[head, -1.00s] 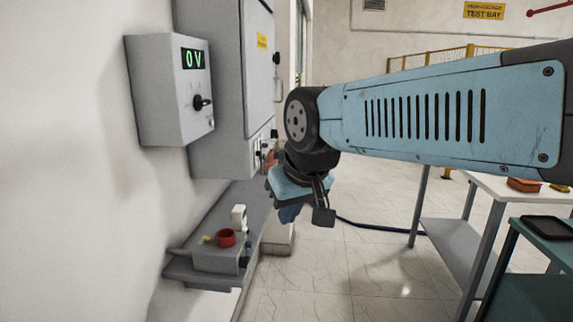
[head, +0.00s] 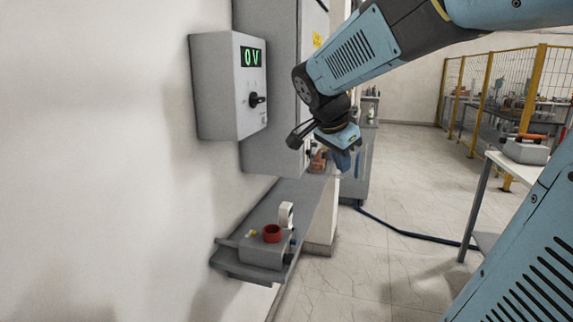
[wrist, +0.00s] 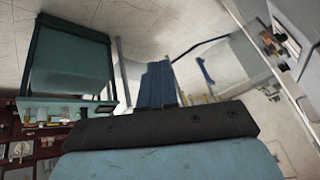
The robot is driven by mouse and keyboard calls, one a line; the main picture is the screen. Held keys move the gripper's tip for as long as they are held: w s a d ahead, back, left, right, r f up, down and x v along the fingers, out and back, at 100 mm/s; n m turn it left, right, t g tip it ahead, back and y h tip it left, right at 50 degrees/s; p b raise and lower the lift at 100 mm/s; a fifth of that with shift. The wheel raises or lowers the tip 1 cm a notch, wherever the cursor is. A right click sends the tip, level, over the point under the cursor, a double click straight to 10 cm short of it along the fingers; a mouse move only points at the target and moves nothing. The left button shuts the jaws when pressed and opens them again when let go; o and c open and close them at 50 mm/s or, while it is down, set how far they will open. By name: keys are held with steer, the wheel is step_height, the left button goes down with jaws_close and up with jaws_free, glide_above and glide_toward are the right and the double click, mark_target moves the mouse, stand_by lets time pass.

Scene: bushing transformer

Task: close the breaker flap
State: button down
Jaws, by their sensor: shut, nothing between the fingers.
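A tall grey cabinet (head: 272,140) stands against the wall, and the breaker area is low on its right-hand face. That area is mostly hidden behind my arm in the head view, so I cannot tell the flap's position. My gripper (head: 342,160) hangs to the right of the cabinet's lower edge, with its blue fingers pointing down. In the wrist view the blue fingers (wrist: 158,85) are together and hold nothing. There a pale cabinet-like body (wrist: 245,60) with small fittings shows at upper right, tilted and apart from the fingers.
A grey box (head: 225,110) with a green "0 V" display and a black knob is on the wall. Below is a grey shelf (head: 300,205) with a red ring (head: 272,233) and a white part (head: 286,215). A white table (head: 520,170) stands right. Open floor lies between.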

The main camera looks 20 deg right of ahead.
mark_target(353, 165)
steer(key=w+d+m+h, duration=0.2)
steer(key=w+d+m, duration=0.2)
steer(key=w+m, duration=0.3)
steer(key=shift+g, duration=0.3)
steer(key=shift+w+d+f, duration=1.6)
steer(key=shift+d+f, duration=0.2)
steer(key=shift+d, duration=0.1)
steer(key=shift+w+d+f, duration=1.6)
steer(key=shift+d+f, duration=0.2)
steer(key=shift+d, duration=0.05)
steer(key=shift+w, duration=0.15)
